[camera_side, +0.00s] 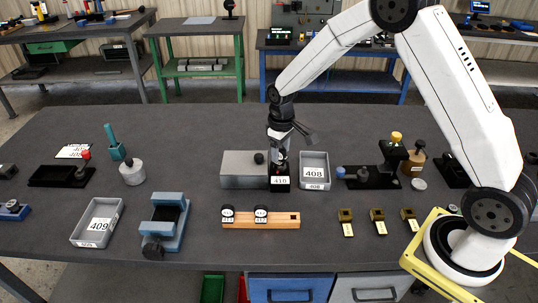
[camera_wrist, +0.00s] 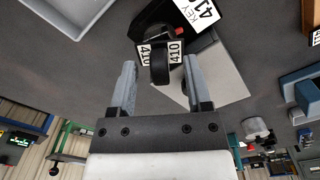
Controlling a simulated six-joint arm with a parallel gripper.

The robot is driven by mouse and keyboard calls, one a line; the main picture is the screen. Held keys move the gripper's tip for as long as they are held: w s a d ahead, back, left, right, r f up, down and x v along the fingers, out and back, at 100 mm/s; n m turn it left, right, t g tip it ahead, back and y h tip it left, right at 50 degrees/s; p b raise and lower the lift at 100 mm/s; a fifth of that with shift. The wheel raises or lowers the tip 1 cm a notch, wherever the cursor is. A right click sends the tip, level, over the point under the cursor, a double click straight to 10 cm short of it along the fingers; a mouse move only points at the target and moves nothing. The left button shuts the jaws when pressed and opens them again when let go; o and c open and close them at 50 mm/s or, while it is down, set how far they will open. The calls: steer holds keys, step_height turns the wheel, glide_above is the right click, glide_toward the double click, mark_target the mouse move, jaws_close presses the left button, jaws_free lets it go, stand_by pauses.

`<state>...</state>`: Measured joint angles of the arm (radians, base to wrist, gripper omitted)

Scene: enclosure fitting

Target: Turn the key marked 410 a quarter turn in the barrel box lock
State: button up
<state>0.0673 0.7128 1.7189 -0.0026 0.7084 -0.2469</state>
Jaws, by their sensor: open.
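My gripper (camera_side: 280,160) points down over a black stand (camera_side: 280,186) with a white 410 label, beside a grey box (camera_side: 238,172) with a small black knob on top. In the wrist view my gripper (camera_wrist: 159,64) is open, one finger on each side of a black key head (camera_wrist: 160,70). White tags reading 410 (camera_wrist: 175,50) show on both sides of it. I see gaps between the head and both fingers. The black stand (camera_wrist: 150,18) and the box (camera_wrist: 222,72) lie beyond. Where the key's lower end sits is hidden.
A grey tray marked 408 (camera_side: 314,160) stands close right of the stand. A wooden rack (camera_side: 280,222) with two round-tagged pieces lies in front. A blue vise (camera_side: 166,222) and tray 409 (camera_side: 75,235) are at left. Small brass locks (camera_side: 377,216) stand at right.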

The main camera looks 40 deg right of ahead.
jaws_close()
stand_by(0.3)
steer(key=shift+m, duration=1.8)
